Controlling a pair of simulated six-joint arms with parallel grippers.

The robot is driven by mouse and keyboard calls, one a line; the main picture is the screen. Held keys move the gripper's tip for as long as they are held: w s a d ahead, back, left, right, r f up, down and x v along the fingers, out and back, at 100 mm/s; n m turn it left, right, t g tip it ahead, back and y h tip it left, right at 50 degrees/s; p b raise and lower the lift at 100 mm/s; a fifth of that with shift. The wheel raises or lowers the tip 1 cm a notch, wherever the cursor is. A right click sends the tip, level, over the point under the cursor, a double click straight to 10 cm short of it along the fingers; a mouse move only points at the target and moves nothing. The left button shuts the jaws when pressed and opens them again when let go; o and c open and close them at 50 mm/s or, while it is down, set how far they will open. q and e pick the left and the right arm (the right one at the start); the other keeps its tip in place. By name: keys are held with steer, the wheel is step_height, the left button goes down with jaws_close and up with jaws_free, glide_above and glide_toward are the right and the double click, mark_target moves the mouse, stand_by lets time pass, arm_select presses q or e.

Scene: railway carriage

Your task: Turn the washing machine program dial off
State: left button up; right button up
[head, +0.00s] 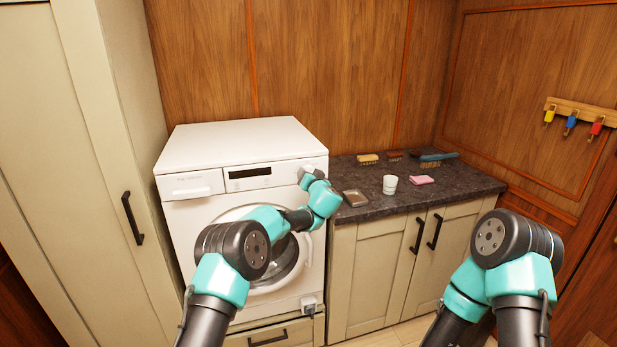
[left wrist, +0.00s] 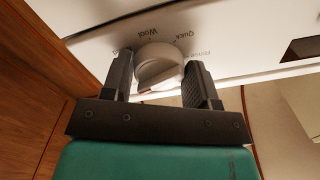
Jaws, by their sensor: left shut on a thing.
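The white washing machine (head: 185,220) stands against the wood wall, with its control panel along the top front edge. In the left wrist view the round white program dial (left wrist: 158,62) sits on the panel, with the printed words Wool, Quick and Rinse around it, seen upside down. My left gripper (left wrist: 160,74) has one dark finger on each side of the dial and is shut on it. In the head view my left gripper (head: 306,173) is at the panel's right end and mostly hides the dial. My right arm is at the lower right; its gripper is out of view.
A tall cream cabinet (head: 130,120) stands close on the left. Padlocks hang on a rack (head: 580,113) at right.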

arm_select(q)
steer(key=n, duration=0.7)
steer(key=shift+d, duration=0.15)
steer(key=n, duration=0.7)
steer(key=shift+w+d, duration=0.1)
steer(key=shift+d, duration=0.05)
steer(key=o, duration=0.9)
